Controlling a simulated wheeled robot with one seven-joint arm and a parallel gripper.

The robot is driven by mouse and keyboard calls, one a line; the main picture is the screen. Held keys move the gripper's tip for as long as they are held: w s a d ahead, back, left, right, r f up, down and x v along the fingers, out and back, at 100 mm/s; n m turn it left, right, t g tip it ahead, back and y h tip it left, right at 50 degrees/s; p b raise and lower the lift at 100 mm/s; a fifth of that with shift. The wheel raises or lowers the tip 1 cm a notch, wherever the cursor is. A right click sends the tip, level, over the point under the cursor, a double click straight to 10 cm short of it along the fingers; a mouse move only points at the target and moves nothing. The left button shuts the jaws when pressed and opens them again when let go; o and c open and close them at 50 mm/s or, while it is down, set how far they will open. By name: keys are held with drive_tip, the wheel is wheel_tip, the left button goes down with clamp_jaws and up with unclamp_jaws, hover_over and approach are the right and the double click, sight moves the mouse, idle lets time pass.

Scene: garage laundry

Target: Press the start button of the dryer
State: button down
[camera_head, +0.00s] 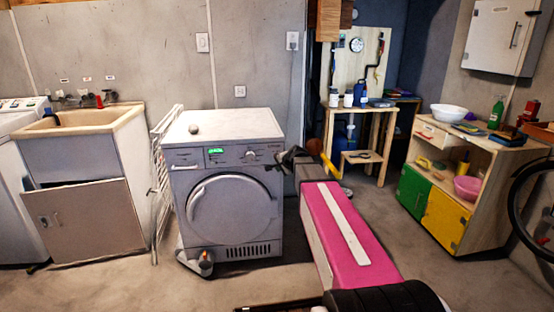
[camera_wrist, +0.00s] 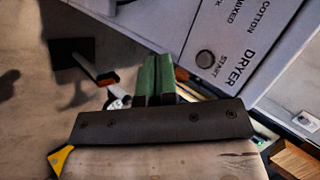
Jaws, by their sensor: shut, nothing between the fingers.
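The dryer (camera_head: 226,131) is a pale grey front loader with a round door, a green display and a dial on its front panel. In the wrist view its panel (camera_wrist: 235,30) carries the words DRYER, START, COTTON and MIXED. The start button (camera_wrist: 205,58) is a small dark round knob beside the word START. My gripper (camera_head: 283,161) is at the right end of the dryer's panel in the head view. In the wrist view my gripper (camera_wrist: 157,72) shows two green fingers held together, empty, just left of the button. I see no clear contact. The button is not discernible in the head view.
A drying rack (camera_head: 163,190) and a sink cabinet (camera_head: 86,215) stand left of the dryer. A small ball (camera_head: 194,129) lies on top of it. A wooden workbench (camera_head: 362,112) and a shelf unit (camera_head: 470,170) stand to the right. Open floor lies in front.

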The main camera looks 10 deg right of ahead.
drive_tip(key=shift+w, duration=0.1)
drive_tip(key=w, duration=0.8)
drive_tip(key=shift+w, duration=0.35)
drive_tip(key=shift+w, duration=0.1)
idle(1.7)
drive_tip(key=shift+w, duration=0.3)
drive_tip(key=shift+w, duration=0.4)
idle(0.8)
drive_tip(key=shift+s, duration=0.85)
drive_tip(key=shift+s, duration=0.1)
